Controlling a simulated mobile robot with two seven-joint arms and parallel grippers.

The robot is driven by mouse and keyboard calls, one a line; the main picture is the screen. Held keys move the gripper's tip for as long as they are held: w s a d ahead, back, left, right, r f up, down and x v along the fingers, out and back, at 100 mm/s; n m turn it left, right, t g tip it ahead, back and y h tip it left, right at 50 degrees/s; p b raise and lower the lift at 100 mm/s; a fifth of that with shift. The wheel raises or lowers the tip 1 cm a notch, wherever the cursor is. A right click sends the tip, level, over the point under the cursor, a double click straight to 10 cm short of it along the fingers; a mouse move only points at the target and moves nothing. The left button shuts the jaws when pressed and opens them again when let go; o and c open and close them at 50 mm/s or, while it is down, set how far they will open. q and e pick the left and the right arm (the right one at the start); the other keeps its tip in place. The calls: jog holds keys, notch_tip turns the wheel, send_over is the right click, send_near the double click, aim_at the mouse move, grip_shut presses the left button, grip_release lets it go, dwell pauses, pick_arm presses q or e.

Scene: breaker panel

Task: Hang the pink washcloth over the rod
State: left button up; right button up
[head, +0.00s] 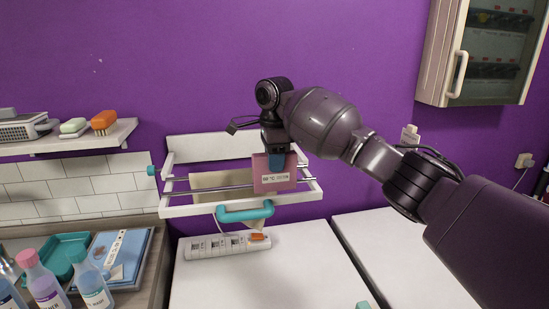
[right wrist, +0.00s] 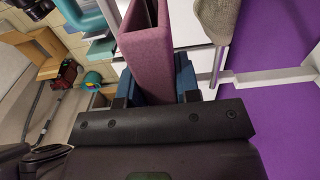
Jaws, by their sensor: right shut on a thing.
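In the right wrist view the washcloth (right wrist: 147,45) stands folded between my blue fingertips (right wrist: 155,82). The metal rod (head: 232,189) runs across the rack; the washcloth covers part of it in the head view. I cannot tell whether the cloth touches the rod or straddles it. My left gripper is not in view.
A beige cloth (head: 215,187) hangs on the rack (head: 186,210), left of the pink one. A teal handle (head: 245,212) sits at the rack's front. Below are a power strip (head: 222,247) and a white top (head: 270,285). A shelf (head: 100,138) is at left, a breaker cabinet (head: 480,55) at upper right.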

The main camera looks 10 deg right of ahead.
aim_at(275, 183)
jog(key=shift+f, duration=3.4)
jog(key=o, duration=1)
notch_tip(275, 183, up, 11)
jog(key=shift+f+b, duration=0.1)
jog(key=shift+b, duration=0.5)
